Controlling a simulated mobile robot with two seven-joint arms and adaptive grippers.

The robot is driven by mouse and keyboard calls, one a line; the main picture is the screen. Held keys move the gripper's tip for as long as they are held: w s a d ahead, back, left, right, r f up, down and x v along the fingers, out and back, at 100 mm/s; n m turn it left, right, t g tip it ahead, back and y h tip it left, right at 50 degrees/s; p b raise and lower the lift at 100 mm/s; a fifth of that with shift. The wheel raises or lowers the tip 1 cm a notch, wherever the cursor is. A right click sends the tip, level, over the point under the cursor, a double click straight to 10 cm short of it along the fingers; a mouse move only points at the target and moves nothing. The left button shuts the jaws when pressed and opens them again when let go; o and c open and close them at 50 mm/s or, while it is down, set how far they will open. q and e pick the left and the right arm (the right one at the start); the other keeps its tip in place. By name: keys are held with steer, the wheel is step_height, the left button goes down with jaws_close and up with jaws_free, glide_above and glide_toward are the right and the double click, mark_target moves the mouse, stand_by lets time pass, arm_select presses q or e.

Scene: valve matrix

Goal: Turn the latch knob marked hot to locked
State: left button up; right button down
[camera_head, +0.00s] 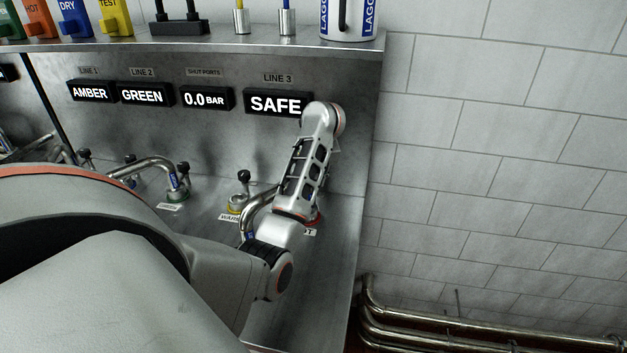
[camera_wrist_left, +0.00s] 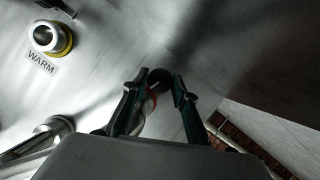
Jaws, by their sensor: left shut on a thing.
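In the left wrist view, a dark round knob (camera_wrist_left: 158,77) stands between the two fingertips of my left gripper (camera_wrist_left: 160,84), which is shut on it. A red part (camera_wrist_left: 150,102) shows just below the knob. In the head view my left arm covers the gripper and most of this station. Only a red edge (camera_head: 318,219) and a label ending in "OT" (camera_head: 310,232) show beside the arm, which fits the hot knob. The knob's pointer and its locked mark cannot be made out. My right gripper is in neither view.
The warm station (camera_head: 243,178) is left of my gripper, and its ring also shows in the left wrist view (camera_wrist_left: 50,38). A curved pipe (camera_head: 257,212) runs close by. A display (camera_head: 277,103) reads SAFE. A mug (camera_head: 333,36) stands on the shelf above.

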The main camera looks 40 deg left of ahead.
arm_select(q)
steer(key=m+t+h, duration=0.1)
steer(key=m, duration=0.3)
steer(key=shift+a+m, duration=0.1)
steer(key=shift+m, duration=0.2)
steer(key=shift+s+a+m+t+h, duration=0.1)
steer(key=shift+m+t+h, duration=0.3)
steer(key=shift+m, duration=0.85)
steer(key=shift+a+m+t+h, duration=0.1)
steer(key=shift+m+h, duration=0.6)
steer(key=shift+m, duration=0.55)
steer(key=o, duration=0.8)
steer(key=shift+d, duration=0.1)
steer(key=shift+r, duration=0.1)
steer(key=v, duration=0.7)
steer(key=shift+r, duration=0.25)
